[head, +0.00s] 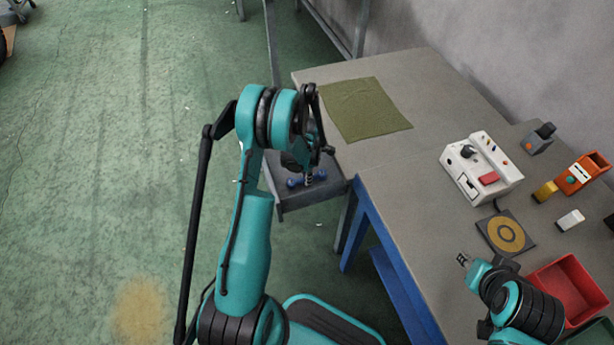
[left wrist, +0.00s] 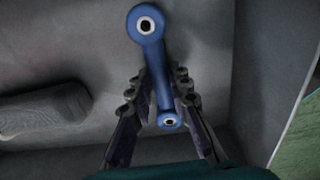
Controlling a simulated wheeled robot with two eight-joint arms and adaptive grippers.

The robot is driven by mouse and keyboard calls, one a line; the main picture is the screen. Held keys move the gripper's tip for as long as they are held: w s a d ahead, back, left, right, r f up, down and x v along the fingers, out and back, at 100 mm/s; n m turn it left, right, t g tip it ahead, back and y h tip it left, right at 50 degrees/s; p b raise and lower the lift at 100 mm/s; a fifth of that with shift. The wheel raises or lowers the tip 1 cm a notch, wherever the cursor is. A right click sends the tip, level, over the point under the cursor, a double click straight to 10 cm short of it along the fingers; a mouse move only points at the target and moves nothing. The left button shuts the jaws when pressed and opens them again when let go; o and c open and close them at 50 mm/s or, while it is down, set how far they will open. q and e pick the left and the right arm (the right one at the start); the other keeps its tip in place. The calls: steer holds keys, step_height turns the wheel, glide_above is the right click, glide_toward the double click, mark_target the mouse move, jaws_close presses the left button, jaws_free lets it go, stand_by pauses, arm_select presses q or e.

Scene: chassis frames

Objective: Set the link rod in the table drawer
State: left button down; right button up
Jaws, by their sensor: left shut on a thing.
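The blue link rod (head: 294,183) is at my left gripper (head: 310,177), over the open table drawer (head: 322,196). In the left wrist view the link rod (left wrist: 152,62) has a large ringed end at the top and a small ringed end between the fingers. My left gripper (left wrist: 157,95) is shut on the rod's shank, one finger on each side. The drawer's grey floor (left wrist: 210,50) shows behind the rod; whether the rod touches it I cannot tell. My right gripper (head: 463,259) is over the tabletop, apart from the rod; its jaw opening is too small to judge.
A grey rounded object (left wrist: 42,110) lies in the drawer, left of the rod. The table (head: 400,165) carries a green mat (head: 352,108), a white device (head: 482,168), a black pad with a ring (head: 506,234) and a red bin (head: 568,290). Green floor is open at the left.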

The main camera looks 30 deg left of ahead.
arm_select(q)
steer(key=c, duration=1.4)
jaws_free()
